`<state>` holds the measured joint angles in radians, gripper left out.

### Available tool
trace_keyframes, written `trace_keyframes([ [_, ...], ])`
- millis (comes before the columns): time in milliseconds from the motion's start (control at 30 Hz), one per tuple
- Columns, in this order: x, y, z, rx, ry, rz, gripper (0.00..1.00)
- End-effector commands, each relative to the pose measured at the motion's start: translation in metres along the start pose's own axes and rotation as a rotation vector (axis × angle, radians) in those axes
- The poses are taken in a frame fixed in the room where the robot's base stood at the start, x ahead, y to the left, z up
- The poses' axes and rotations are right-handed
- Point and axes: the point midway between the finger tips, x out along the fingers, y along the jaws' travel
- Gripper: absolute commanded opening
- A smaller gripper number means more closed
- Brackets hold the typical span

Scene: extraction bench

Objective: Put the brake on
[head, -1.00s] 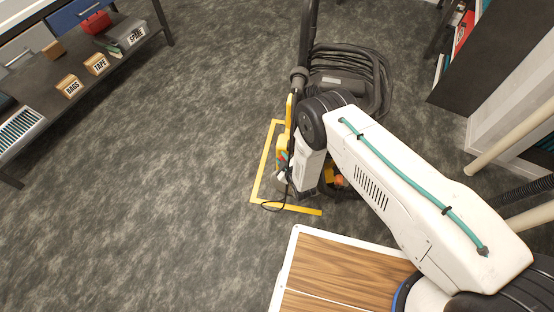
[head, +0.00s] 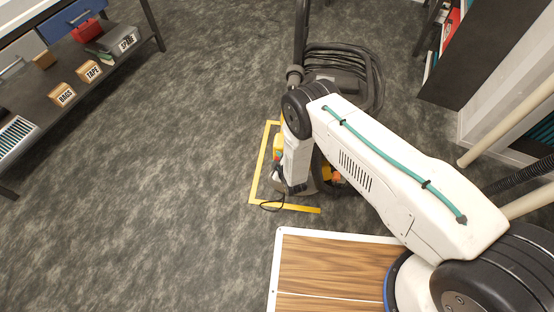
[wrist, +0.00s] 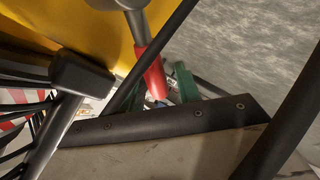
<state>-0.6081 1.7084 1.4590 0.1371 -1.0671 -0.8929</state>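The machine with the brake stands inside a yellow floor outline (head: 257,170). In the head view, my arm covers most of it, leaving a yellow part (head: 278,143) and an orange part (head: 334,177) showing. My gripper (head: 296,190) hangs low beside the machine, its fingertips not distinct. In the wrist view, a red-sleeved lever (wrist: 151,77) on a grey stem comes down in front of a yellow panel (wrist: 60,25). Green pieces (wrist: 186,82) show close beside it; I cannot tell whether they are my finger pads. Contact with the lever cannot be told.
A dark coiled hose (head: 368,75) lies behind the machine. A bench shelf (head: 100,75) with labelled blocks stands at the left. A dark cabinet (head: 460,60) and pale pipes (head: 510,115) are at the right. Carpet (head: 160,180) at the left is clear.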

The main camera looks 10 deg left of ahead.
Motion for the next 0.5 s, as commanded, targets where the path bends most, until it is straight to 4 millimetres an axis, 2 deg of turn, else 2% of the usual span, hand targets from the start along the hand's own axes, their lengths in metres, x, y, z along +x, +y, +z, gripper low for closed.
trace_keyframes([
  [333,-0.002,0.001,0.001,0.002,-0.001,0.003,0.44],
  [500,-0.022,0.001,0.0,0.001,-0.001,0.001,0.44],
])
